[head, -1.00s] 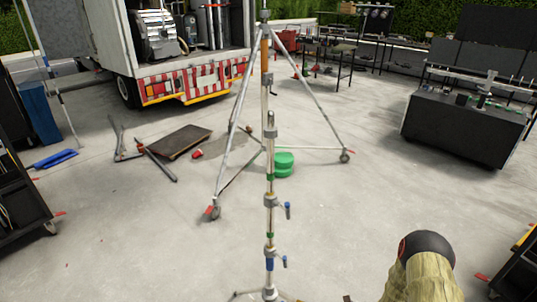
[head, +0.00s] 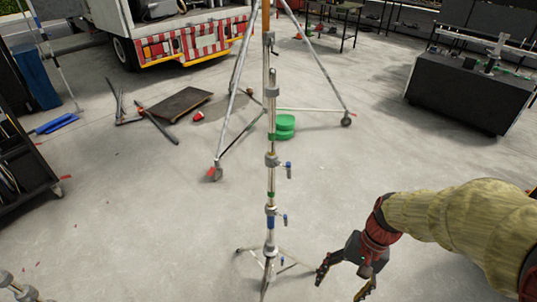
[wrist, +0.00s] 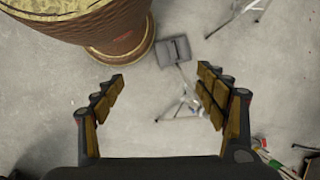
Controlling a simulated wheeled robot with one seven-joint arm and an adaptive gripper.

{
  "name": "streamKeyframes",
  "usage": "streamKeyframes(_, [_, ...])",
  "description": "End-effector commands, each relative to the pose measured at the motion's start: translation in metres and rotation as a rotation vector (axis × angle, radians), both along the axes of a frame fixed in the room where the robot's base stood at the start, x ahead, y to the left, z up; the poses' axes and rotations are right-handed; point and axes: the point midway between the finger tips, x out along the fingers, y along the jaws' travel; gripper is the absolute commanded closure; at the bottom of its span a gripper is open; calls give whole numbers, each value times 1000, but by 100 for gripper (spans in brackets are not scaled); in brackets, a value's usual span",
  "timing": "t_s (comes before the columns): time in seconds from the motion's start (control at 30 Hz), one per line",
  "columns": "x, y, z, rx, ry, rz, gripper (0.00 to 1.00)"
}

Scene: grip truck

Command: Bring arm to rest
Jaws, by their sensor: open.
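My gripper (head: 343,283) is at the lower right of the head view, at the end of my arm in its tan sleeve. Its fingers are spread and point down. Nothing is between them.
A larger wheeled stand (head: 233,95) is behind the slim one, with green discs (head: 284,128) by it. A truck (head: 190,42) is at the back left, a dark workbench (head: 465,93) at the right. A drum-like object (wrist: 100,30) shows in the wrist view.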

Motion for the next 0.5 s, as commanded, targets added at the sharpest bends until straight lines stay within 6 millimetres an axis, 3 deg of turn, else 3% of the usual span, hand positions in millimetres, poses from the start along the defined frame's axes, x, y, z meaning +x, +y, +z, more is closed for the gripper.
streamKeyframes(0.3, [-8,-27,90,-252,-354,288,27])
streamKeyframes(0.5, [-19,-22,146,-338,-553,356,27])
